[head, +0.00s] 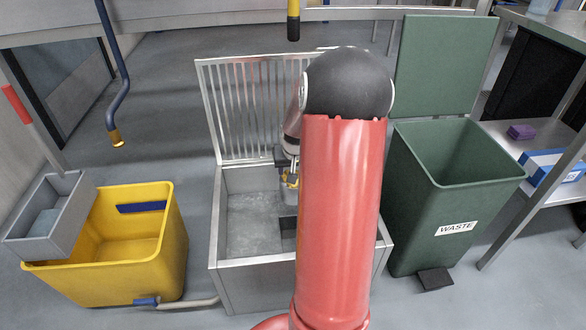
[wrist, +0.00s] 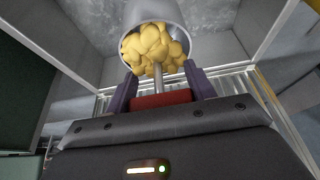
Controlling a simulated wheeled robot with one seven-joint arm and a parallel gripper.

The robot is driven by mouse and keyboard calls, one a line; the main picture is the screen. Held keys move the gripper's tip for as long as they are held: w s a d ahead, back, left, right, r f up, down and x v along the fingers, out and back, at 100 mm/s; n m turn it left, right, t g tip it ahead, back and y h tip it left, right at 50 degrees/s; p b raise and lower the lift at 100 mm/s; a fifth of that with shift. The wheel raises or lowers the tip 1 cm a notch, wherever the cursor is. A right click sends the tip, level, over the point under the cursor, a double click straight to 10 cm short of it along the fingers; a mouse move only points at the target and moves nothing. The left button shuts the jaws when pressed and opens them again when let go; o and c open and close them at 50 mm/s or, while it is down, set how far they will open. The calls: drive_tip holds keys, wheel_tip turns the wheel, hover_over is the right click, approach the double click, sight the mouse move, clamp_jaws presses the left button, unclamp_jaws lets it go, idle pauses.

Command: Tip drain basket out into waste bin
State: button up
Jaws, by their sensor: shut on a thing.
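My gripper (wrist: 161,92) is shut on the drain basket (wrist: 152,12) by its red handle and thin metal stem, in the wrist view. The basket is a grey metal cup, with lumpy yellow matter (wrist: 153,48) filling its mouth. In the head view my gripper (head: 290,175) is over the open metal basin (head: 250,215), partly hidden behind my red arm. A little yellow shows there; the basket itself is mostly hidden. The green waste bin (head: 412,215), labelled WASTE, stands right of the basin with its lid (head: 445,65) raised. The part of its inside that shows looks empty.
The basin's slatted grate (head: 252,105) stands upright at its back. A yellow mop bucket (head: 165,255) with a grey wringer (head: 65,205) stands at left. A blue hose (head: 122,85) hangs above it. A steel shelf (head: 545,150) stands right of the bin.

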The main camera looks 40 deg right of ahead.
drive_tip(key=shift+r+p, duration=2.9)
drive_tip(key=shift+r, duration=1.15)
drive_tip(key=shift+f, duration=0.1)
